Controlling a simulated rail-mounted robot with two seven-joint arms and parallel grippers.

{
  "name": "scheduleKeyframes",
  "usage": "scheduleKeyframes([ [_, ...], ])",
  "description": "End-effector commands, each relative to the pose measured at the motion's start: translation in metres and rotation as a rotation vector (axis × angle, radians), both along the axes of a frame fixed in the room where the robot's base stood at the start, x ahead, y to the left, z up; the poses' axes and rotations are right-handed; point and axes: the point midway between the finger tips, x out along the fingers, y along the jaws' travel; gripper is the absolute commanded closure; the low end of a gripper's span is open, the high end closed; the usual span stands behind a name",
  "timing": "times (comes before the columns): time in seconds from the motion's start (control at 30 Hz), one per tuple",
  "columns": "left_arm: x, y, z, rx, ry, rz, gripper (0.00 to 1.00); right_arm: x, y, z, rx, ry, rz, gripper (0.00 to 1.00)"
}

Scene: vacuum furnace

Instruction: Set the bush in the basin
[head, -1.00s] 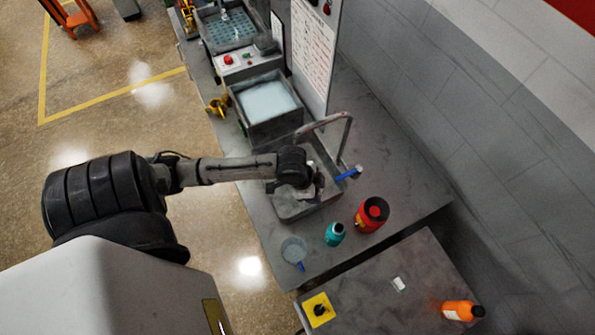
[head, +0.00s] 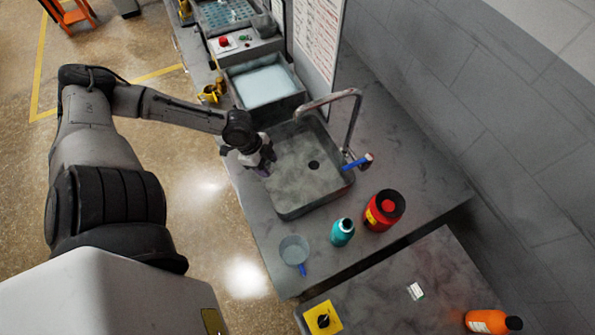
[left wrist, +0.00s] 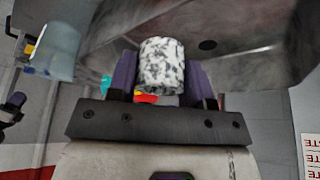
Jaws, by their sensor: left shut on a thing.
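The bush is a short cylinder speckled white and dark grey (left wrist: 162,64). It sits between the purple fingers of my left gripper (left wrist: 161,82) in the left wrist view. In the head view the left gripper (head: 262,168) hangs at the left rim of the basin, and the bush cannot be made out there. The basin (head: 318,190) is a grey rectangular sink with a dark drain hole; its inside looks empty. It also shows behind the bush in the left wrist view (left wrist: 255,40). My right gripper is not in view.
A curved faucet (head: 354,115) with a blue lever (head: 357,162) stands at the basin's right side. A tank of pale liquid (head: 263,82) lies beyond the basin. A clear beaker (head: 294,250), a teal bottle (head: 342,232) and a red can (head: 384,211) stand on the near side.

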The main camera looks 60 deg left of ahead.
Motion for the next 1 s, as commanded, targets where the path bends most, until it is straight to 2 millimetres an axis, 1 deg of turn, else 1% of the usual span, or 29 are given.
scheduleKeyframes([
  [0.03,0.01,0.001,-0.009,0.003,-0.006,0.0,0.92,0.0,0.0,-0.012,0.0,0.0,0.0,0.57],
  [0.23,0.033,0.0,-0.022,0.002,-0.006,0.002,0.92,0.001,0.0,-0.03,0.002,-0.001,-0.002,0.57],
  [0.47,0.057,-0.002,-0.034,0.0,-0.007,0.003,0.92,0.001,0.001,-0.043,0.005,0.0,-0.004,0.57],
  [0.8,0.09,-0.003,-0.054,0.001,-0.004,0.005,0.92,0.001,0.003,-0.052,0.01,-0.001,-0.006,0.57],
  [1.0,0.099,-0.004,-0.059,0.001,-0.001,0.003,0.92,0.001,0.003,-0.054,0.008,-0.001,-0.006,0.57],
])
